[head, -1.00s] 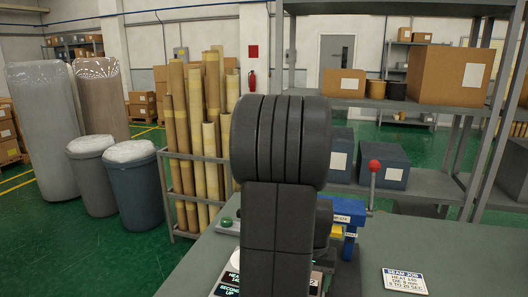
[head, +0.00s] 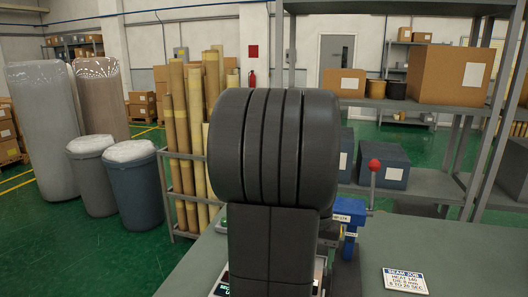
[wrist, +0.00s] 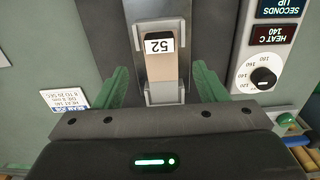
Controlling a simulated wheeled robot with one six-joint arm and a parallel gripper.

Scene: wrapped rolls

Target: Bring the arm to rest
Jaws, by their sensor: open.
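My arm fills the middle of the head view, its dark links hiding the gripper there. In the wrist view my gripper (wrist: 160,90) is open, its two green fingers apart. Between and beyond the fingers is a metal holder with a tan piece (wrist: 160,66) in it, labelled 52. I cannot tell how far below the fingers it lies; nothing is seen gripped.
The bench (head: 385,245) bears a blue device (head: 347,245), a red-knobbed lever (head: 374,166) and a job card (head: 404,281). A control panel (wrist: 272,50) with a dial shows in the wrist view. A rack of rolls (head: 180,190) and shelves (head: 430,105) stand behind.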

